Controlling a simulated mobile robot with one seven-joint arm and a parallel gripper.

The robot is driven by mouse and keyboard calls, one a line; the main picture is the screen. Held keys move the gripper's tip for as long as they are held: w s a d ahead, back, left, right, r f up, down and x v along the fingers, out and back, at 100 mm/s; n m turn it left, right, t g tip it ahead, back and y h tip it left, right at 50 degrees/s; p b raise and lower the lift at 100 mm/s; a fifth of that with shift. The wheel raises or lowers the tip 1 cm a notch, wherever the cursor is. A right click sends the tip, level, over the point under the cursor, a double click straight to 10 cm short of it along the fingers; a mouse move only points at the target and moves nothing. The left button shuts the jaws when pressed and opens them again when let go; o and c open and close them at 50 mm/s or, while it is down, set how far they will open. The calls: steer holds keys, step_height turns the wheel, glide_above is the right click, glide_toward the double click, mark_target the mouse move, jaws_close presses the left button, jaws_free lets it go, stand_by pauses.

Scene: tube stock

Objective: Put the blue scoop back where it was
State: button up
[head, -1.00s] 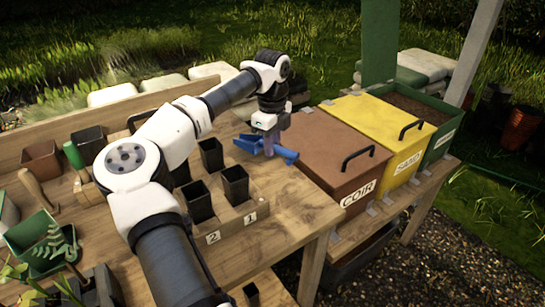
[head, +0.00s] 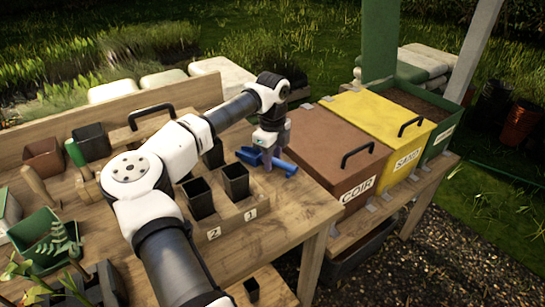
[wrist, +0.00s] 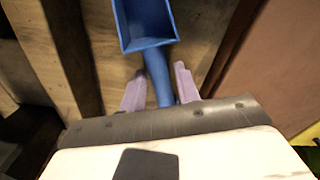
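The blue scoop (head: 280,165) is at the right end of the wooden bench, beside the brown coir bin. My gripper (head: 268,156) points down over it. In the wrist view, the scoop (wrist: 147,22) has its tray pointing away from my gripper. Its handle lies between the two pale purple fingers of my gripper (wrist: 160,88), which sit close on either side of it. I cannot tell whether the scoop touches the bench top or is held slightly above it.
The lidded brown coir bin (head: 325,145) stands just right of the scoop, with the yellow sand bin (head: 380,115) beyond it. Black pots (head: 236,180) stand in a numbered wooden holder (head: 232,224) in front. Some bare bench top (head: 290,205) is free near the coir bin.

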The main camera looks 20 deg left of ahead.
steer(key=shift+o, duration=0.5)
steer(key=shift+r, duration=0.1)
steer(key=shift+r, duration=0.2)
step_height(320, 180, up, 12)
steer(key=b, duration=0.2)
steer(key=shift+f, duration=0.15)
